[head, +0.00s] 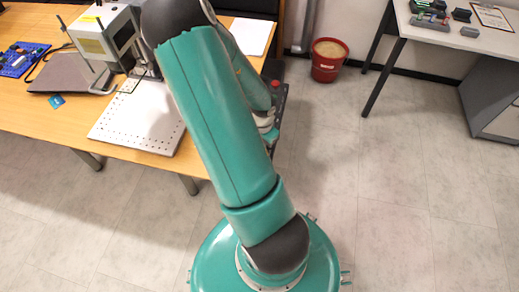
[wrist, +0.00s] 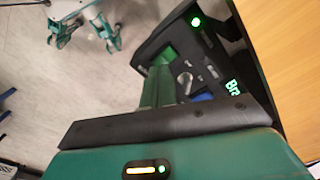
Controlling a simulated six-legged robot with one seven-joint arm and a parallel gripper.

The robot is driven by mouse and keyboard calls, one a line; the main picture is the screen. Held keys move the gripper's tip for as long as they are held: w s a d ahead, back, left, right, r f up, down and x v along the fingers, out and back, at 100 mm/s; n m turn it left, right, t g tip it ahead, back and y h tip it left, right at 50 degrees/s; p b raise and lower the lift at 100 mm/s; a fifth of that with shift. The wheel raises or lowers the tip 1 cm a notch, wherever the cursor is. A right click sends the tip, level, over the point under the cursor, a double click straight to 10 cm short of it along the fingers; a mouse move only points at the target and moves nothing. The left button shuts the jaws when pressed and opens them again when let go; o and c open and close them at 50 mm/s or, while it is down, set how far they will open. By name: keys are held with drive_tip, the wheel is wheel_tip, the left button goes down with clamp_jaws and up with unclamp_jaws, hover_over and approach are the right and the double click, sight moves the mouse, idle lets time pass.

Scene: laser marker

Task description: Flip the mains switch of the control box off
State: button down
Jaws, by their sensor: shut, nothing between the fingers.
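The dark control box (head: 283,100) stands at the right end of the wooden table in the head view, partly hidden by my arm, with a red button (head: 275,83) on top. The wrist view shows its black panel (wrist: 222,62) close up, with a green-lit round button (wrist: 196,21), a silver part (wrist: 185,80), a blue part (wrist: 203,97) and glowing green letters. I cannot tell which part is the mains switch. My gripper (wrist: 160,65) is shut and empty, its green fingers close over the left part of the panel. Whether they touch it is unclear.
The wooden table (head: 20,115) holds a white perforated plate (head: 140,118), a laser marking machine (head: 105,35), a dark laptop-like slab and a blue circuit board (head: 22,60). A red bin (head: 328,62) stands on the floor.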

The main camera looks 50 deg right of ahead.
drive_tip(key=shift+f, duration=0.9)
idle(0.7)
drive_tip(key=shift+r, duration=3.5)
drive_tip(key=w+a+r+n+t+y, duration=0.1)
drive_tip(key=w+a+r+n, duration=0.35)
drive_tip(key=a+r, duration=0.35)
drive_tip(key=w+a+r+n+t+y, duration=0.1)
drive_tip(key=w+a+r+n+t, duration=0.1)
drive_tip(key=w+a+r+n, duration=0.45)
drive_tip(key=s+a+r+n+t+h, duration=0.1)
drive_tip(key=s+a+r+n, duration=0.3)
drive_tip(key=a+r, duration=0.4)
drive_tip(key=s+a+r+n+t+h, duration=0.1)
drive_tip(key=s+a+r+n, duration=0.3)
drive_tip(key=a+r, duration=0.4)
wheel_tip(320, 180, up, 2)
drive_tip(key=shift+s+t, duration=0.3)
drive_tip(key=shift+s, duration=0.15)
